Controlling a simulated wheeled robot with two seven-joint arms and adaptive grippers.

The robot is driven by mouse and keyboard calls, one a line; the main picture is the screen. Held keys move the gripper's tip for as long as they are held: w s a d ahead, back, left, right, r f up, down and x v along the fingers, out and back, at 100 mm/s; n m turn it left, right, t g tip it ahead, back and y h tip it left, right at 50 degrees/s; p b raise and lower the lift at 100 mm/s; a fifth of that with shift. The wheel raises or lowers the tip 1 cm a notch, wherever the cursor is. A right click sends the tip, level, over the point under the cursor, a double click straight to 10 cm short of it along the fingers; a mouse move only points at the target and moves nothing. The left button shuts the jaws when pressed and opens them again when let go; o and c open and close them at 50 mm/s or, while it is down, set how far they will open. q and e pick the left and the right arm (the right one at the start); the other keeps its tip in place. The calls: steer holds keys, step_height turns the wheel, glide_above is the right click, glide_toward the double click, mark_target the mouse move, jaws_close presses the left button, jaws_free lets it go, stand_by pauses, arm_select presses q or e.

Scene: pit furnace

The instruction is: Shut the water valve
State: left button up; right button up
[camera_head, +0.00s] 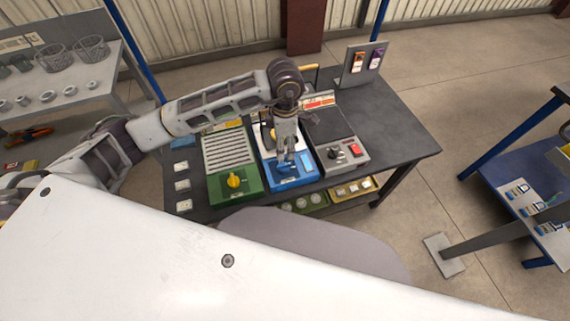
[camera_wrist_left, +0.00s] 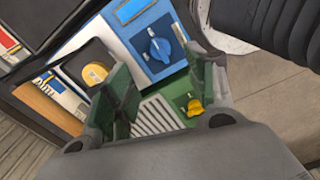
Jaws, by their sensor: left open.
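The blue panel (camera_head: 292,183) stands on the dark bench, between a green panel and a grey one. A blue knob (camera_wrist_left: 160,48) on it shows clearly in the wrist view, with a pale mark across its face. In the head view my left gripper hides most of that knob. My left gripper (camera_head: 285,156) points down over the blue panel. In the wrist view its green-padded fingers (camera_wrist_left: 158,68) are spread and empty, with the knob showing beyond and between their tips. Whether they touch the knob I cannot tell. My right gripper is not in view.
The green panel (camera_head: 222,190) with a yellow knob (camera_head: 234,180) is at left. The grey panel (camera_head: 345,158) with a red switch is at right. A yellow round part (camera_wrist_left: 95,73) sits behind the blue knob. The bench's right end (camera_head: 405,145) is clear.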

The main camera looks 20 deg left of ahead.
mark_target(285, 165)
arm_select(q)
step_height(285, 165, down, 12)
stand_by(0.6)
steer(key=c, duration=1)
steer(key=shift+c, duration=0.2)
